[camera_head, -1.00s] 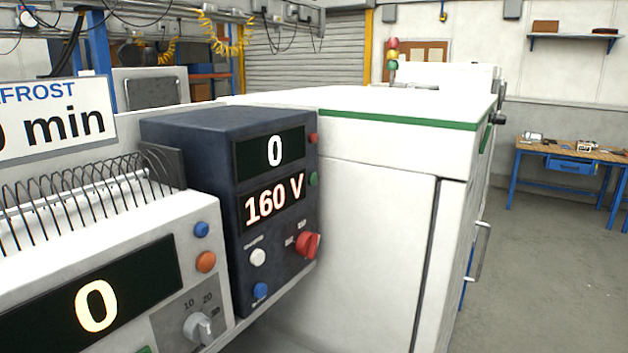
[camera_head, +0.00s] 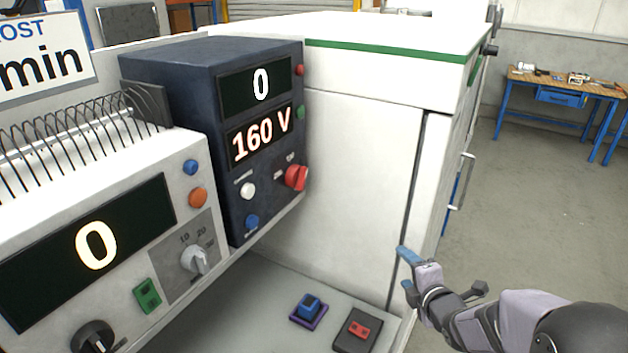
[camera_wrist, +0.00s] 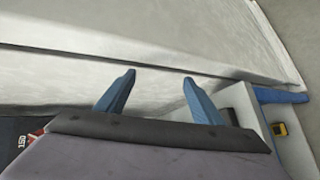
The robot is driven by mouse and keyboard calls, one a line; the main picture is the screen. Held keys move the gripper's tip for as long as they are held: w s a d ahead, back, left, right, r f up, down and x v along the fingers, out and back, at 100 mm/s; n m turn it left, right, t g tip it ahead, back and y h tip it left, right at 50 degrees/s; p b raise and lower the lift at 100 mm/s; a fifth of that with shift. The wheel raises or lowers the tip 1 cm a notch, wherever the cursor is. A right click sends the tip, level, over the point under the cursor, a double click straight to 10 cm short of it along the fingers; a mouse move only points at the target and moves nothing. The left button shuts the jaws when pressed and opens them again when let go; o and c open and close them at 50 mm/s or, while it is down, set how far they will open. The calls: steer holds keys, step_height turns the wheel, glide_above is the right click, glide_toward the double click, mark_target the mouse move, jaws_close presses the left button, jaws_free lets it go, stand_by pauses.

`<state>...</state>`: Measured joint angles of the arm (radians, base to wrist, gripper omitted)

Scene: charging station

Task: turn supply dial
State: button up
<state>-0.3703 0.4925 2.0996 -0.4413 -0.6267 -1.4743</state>
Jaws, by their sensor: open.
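The dark blue supply unit (camera_head: 212,90) stands left of centre in the head view, with displays reading 0 and 160 V. Its red dial (camera_head: 296,177) is at the lower right of its front. My gripper (camera_head: 404,268) is to the right of and below the dial, in front of the white cabinet and well apart from the dial. It is open and empty. In the wrist view the two blue fingers (camera_wrist: 158,90) are spread before a pale surface. A corner of a dark panel with a red part shows at the lower left there.
A white device (camera_head: 90,230) with a coil and a grey knob stands left of the supply. The white cabinet (camera_head: 360,170) fills the middle. A purple-based blue block (camera_head: 309,308) and a dark box with a red top (camera_head: 358,331) lie on the bench below.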

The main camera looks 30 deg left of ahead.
steer(key=s+a+r+n+y+b, duration=0.1)
steer(key=a+r+n+y, duration=0.6)
steer(key=a+r, duration=0.4)
steer(key=n+g+y, duration=0.5)
steer(key=n, duration=0.3)
glide_toward(304, 182)
steer(key=a, duration=0.2)
steer(key=p+x, duration=0.1)
steer(key=x, duration=0.2)
steer(key=p+x, duration=0.1)
steer(key=x, duration=0.1)
steer(key=shift+w+a+r+p, duration=0.2)
steer(key=shift+w+r+p, duration=0.1)
steer(key=shift+r, duration=0.05)
steer(key=shift+p+x, duration=0.3)
steer(key=shift+x, duration=0.45)
steer(key=shift+f, duration=0.1)
steer(key=shift+c, duration=0.5)
steer(key=c, duration=0.9)
